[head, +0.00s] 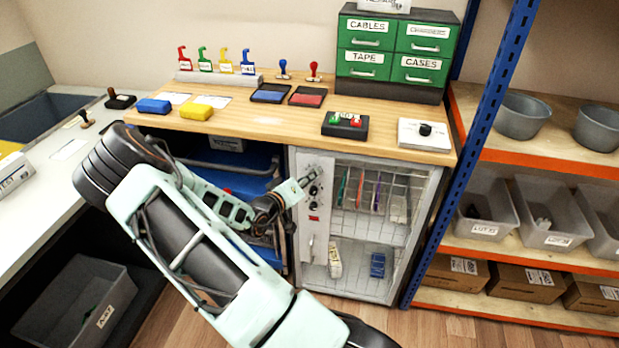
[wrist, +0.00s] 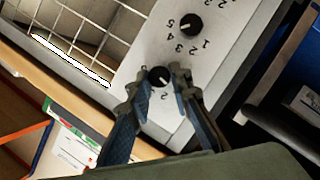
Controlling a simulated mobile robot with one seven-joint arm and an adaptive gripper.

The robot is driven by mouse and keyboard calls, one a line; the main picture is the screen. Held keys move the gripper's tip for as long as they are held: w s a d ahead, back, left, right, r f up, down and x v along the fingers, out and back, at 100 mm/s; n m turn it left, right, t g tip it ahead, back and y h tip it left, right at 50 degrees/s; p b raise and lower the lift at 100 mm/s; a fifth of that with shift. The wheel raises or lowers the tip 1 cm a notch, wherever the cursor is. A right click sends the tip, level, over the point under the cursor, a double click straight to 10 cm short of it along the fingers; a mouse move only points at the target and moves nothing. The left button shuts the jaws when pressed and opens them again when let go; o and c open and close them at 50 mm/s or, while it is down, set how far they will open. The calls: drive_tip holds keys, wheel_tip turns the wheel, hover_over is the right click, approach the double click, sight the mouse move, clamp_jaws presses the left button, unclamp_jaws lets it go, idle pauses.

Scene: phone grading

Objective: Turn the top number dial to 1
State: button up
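The top number dial (wrist: 158,76) is a small black knob with a light mark, on the pale control panel (wrist: 150,42) of the wire-door cabinet. A digit 2 shows beside it in the wrist view; other digits around it are hidden or unclear. My gripper (wrist: 157,82) has its two fingers apart, one on each side of this dial. I cannot tell whether the fingertips touch it. A second black dial (wrist: 190,24), ringed by digits 1 to 5, is lower on the panel. In the head view my gripper (head: 303,182) is at the panel's upper part.
The wooden worktop (head: 250,115) overhangs the cabinet just above my gripper. The wire door (head: 372,200) is right of the panel, with items behind it. A blue drawer unit (head: 225,165) stands left. A blue rack post (head: 480,120) stands further right.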

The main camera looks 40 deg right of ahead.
drive_tip(key=o, duration=0.4)
drive_tip(key=shift+o, duration=0.2)
drive_tip(key=v, duration=1.2)
